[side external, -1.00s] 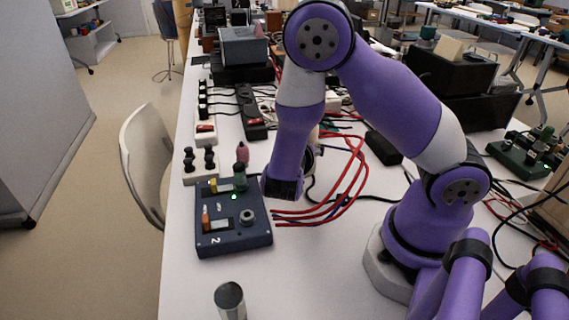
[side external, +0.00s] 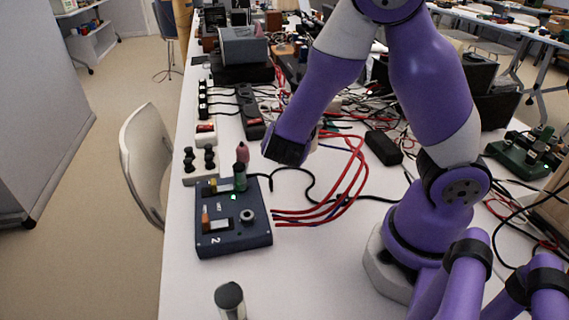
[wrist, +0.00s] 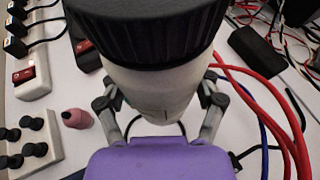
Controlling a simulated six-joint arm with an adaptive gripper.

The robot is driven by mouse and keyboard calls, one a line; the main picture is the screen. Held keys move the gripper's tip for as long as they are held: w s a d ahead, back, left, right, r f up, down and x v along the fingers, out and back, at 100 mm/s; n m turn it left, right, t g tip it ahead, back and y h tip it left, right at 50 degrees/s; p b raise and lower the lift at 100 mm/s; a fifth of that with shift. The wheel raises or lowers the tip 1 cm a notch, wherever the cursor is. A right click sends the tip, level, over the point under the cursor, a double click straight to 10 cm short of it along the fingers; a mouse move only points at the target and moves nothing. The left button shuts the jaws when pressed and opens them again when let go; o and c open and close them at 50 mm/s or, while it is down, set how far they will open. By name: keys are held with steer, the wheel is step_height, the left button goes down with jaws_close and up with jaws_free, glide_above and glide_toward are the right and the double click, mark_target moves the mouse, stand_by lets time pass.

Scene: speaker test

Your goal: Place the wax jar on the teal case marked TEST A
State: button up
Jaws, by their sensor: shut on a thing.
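The wax jar (wrist: 150,85), cream with a black ribbed lid, fills the upper middle of the wrist view. My gripper (wrist: 160,103) has one finger on each side of it and is shut on it, above the table. In the side external view, my arm's dark end hangs above the table, behind and right of a dark blue case (side external: 258,236) marked 2; the fingers and jar are mostly hidden there. I cannot make out a teal case marked TEST A in either view.
A pink bottle (side external: 242,152) and a green bottle (side external: 239,172) stand near the blue case. A grey cylinder (side external: 230,298) stands at the front. Red and blue cables (side external: 345,190) loop at the right. White table is bare right of the cylinder.

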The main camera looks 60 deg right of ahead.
step_height(320, 180, up, 3)
steer(key=shift+w+f, duration=0.1)
steer(key=w+d+r, duration=0.3)
steer(key=w+d, duration=0.5)
steer(key=w, duration=0.1)
steer(key=shift+s+d+f, duration=0.35)
steer(key=shift+d+f, duration=1.45)
steer(key=shift+d, duration=0.15)
steer(key=shift+s+d+f, duration=0.4)
steer(key=shift+d+f, duration=1.4)
steer(key=shift+d, duration=0.15)
steer(key=shift+s+d+f, duration=0.35)
steer(key=shift+d+f, duration=1.45)
steer(key=shift+d, duration=0.15)
steer(key=shift+f, duration=0.15)
steer(key=o, duration=1.4)
steer(key=shift+f, duration=0.1)
